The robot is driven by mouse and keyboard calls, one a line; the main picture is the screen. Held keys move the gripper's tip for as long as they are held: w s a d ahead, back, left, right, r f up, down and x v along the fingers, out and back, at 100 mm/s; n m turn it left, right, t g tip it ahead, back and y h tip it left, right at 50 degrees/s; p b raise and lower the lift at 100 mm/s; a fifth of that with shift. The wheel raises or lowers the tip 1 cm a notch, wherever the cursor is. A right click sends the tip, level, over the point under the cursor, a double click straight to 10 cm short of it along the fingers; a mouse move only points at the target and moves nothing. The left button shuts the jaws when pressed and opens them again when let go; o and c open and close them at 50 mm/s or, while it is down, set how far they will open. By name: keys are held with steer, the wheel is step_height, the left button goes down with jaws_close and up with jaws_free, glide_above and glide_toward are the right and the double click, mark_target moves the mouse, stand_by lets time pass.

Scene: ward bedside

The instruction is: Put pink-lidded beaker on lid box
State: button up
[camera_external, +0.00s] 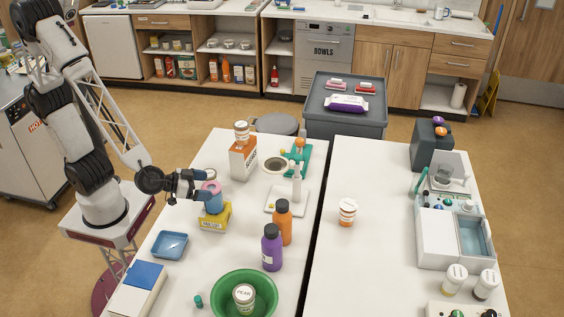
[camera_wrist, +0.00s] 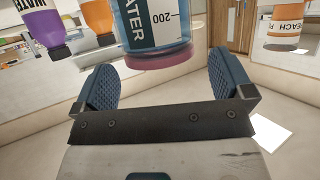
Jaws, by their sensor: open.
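The pink-lidded beaker (camera_external: 213,201) has a blue label and appears to stand upright on the yellow lid box (camera_external: 215,220), on the left white table. I cannot tell whether it rests fully on it. My gripper (camera_external: 205,190) is open at the beaker's upper part, near the pink lid. In the inverted wrist view, the beaker (camera_wrist: 158,30) is just ahead, between the lines of the two open fingers (camera_wrist: 160,82). A gap shows between the pink lid and the gripper's palm bar. The lid box is not visible in the wrist view.
A purple bottle (camera_external: 271,247) and an orange bottle (camera_external: 283,222) stand to the right. A blue tray (camera_external: 170,246), a green bowl (camera_external: 263,280) and a white carton (camera_external: 243,160) are nearby. A dark gap (camera_external: 318,220) separates the two tables.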

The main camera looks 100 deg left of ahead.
steer(key=v, duration=0.9)
steer(key=shift+s, duration=0.1)
stand_by(0.4)
steer(key=shift+r, duration=0.1)
stand_by(0.3)
step_height(320, 180, up, 7)
steer(key=s+d+m+g+h, duration=0.15)
steer(key=m+h, duration=0.35)
steer(key=h, duration=0.5)
steer(key=s+a+r+m+g+y, duration=0.1)
steer(key=s+a+r+g+y, duration=0.1)
steer(key=s+a+g, duration=0.5)
steer(key=s+a+y, duration=0.1)
steer(key=s+a, duration=0.3)
steer(key=s, duration=0.4)
steer(key=shift+s+a+g, duration=0.2)
steer(key=shift+a+g, duration=0.1)
steer(key=shift+g, duration=0.05)
steer(key=shift+r, duration=0.1)
